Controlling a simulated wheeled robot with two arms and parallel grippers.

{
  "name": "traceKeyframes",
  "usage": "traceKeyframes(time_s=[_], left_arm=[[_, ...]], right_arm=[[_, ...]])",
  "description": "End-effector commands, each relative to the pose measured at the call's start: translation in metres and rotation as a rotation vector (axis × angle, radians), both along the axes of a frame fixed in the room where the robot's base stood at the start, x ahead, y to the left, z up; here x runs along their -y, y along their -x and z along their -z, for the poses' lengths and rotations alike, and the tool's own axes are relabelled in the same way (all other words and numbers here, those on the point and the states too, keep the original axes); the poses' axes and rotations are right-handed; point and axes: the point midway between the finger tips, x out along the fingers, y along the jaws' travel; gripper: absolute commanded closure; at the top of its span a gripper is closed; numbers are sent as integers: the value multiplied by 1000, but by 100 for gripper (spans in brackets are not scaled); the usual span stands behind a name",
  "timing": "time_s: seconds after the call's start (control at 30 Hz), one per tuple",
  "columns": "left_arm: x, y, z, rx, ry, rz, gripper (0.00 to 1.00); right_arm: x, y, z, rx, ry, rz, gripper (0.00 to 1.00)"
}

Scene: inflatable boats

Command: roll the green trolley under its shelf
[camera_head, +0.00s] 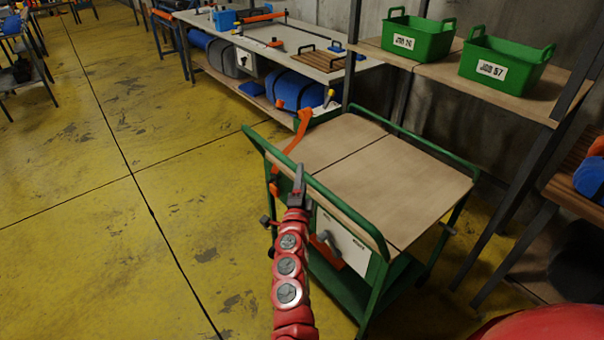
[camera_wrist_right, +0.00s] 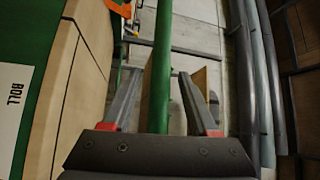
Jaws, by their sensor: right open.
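The green trolley (camera_head: 385,185) has a green frame, a wooden top and a white panel on its near side. Its green push handle (camera_head: 345,215) runs along the near left edge. My right gripper (camera_head: 298,182) is at this handle. In the right wrist view, the open fingers of my right gripper (camera_wrist_right: 158,75) stand on either side of the green handle bar (camera_wrist_right: 161,40), not closed on it. The wooden shelf (camera_head: 430,72) stands behind the trolley on dark posts and holds two green bins (camera_head: 505,64). My left gripper is not in view.
A long workbench (camera_head: 290,45) with blue rolls (camera_head: 295,90) beneath stands behind and left of the trolley. An orange strap (camera_head: 293,140) hangs at the trolley's far left corner. A wooden rack (camera_head: 575,175) is at the right. The yellow floor (camera_head: 130,200) at left is clear.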

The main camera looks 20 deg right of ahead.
Motion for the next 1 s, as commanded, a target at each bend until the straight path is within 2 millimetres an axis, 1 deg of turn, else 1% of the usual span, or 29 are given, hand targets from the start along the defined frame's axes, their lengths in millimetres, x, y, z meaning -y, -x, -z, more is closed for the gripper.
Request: traceKeyframes(time_s=[0.03, 0.17, 0.47, 0.5, 0.57, 0.6, 0.77, 0.8, 0.83, 1.0], left_arm=[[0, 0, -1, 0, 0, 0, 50], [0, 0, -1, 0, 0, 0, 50], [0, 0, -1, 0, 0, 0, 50], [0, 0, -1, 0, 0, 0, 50], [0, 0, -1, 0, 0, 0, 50], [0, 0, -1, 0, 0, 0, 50], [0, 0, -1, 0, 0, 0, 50], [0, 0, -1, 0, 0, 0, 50], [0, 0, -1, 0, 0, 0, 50], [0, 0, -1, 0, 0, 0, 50]], right_arm=[[2, -6, -2, 1, 0, -1, 41], [5, -13, -2, -1, 1, -3, 41], [7, -15, -2, -1, 0, -1, 41], [7, -15, -2, -1, 0, -2, 42], [6, -15, -2, -1, 0, -2, 53], [6, -15, -2, -1, 0, -2, 60], [6, -15, -2, -1, 0, -2, 89], [6, -15, -2, -1, 0, -2, 96], [6, -15, -2, -1, 0, -2, 100], [6, -15, -2, -1, 0, -2, 100]])
